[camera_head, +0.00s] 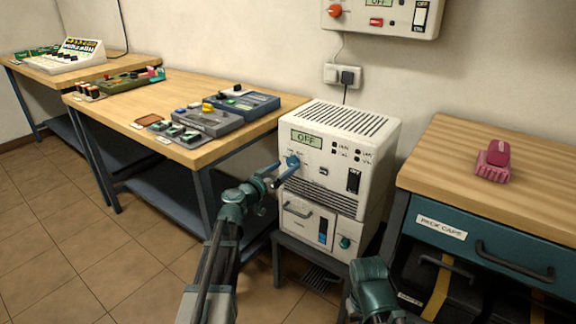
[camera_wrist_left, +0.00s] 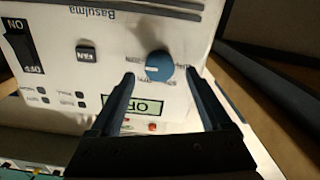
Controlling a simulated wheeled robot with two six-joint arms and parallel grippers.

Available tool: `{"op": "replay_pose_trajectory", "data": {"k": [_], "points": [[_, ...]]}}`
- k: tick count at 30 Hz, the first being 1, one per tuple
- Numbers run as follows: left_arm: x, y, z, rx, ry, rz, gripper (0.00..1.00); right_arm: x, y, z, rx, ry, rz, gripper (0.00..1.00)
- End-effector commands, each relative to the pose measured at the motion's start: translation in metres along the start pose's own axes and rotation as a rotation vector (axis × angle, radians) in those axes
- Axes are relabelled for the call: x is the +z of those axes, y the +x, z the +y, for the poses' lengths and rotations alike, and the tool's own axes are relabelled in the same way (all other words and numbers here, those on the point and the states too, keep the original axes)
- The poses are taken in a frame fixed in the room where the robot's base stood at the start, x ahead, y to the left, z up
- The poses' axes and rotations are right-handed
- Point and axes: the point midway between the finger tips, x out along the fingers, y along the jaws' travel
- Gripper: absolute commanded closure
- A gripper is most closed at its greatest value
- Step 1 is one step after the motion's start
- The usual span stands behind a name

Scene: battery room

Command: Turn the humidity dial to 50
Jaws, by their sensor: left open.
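The white machine (camera_head: 335,143) has a display (camera_head: 306,139) reading OFF and a blue dial (camera_head: 292,162) on its front. The dial also shows in the left wrist view (camera_wrist_left: 160,67), with a light pointer mark on its face; the printing around it is too small to read. My left gripper (camera_head: 281,174) is open in front of the dial. In the left wrist view its two fingers (camera_wrist_left: 160,82) stand either side of the dial, with a gap on both sides. A black ON/OFF switch (camera_head: 353,180) is on the machine's right side. My right gripper's fingers are out of view.
A lower unit with a drawer handle (camera_head: 297,211) sits beneath the machine's grille. A wooden bench with grey control boxes (camera_head: 208,120) stands left. A workbench with a dark red object (camera_head: 494,160) stands right. A wall panel (camera_head: 383,15) hangs above.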

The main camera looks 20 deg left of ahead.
Motion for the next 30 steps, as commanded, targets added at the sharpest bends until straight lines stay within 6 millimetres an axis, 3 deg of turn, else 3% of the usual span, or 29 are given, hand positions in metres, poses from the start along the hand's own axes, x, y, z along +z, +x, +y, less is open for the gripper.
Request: {"op": "replay_pose_trajectory", "data": {"k": [6,17,30], "points": [[0.0,0.02,-0.001,0.0,0.0,0.0,0.19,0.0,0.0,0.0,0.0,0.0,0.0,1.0],[0.0,0.022,0.0,-0.001,0.0,0.0,0.19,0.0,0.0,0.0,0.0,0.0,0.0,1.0],[0.0,0.022,0.0,-0.001,0.0,0.0,0.96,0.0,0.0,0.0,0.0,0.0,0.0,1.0]]}}
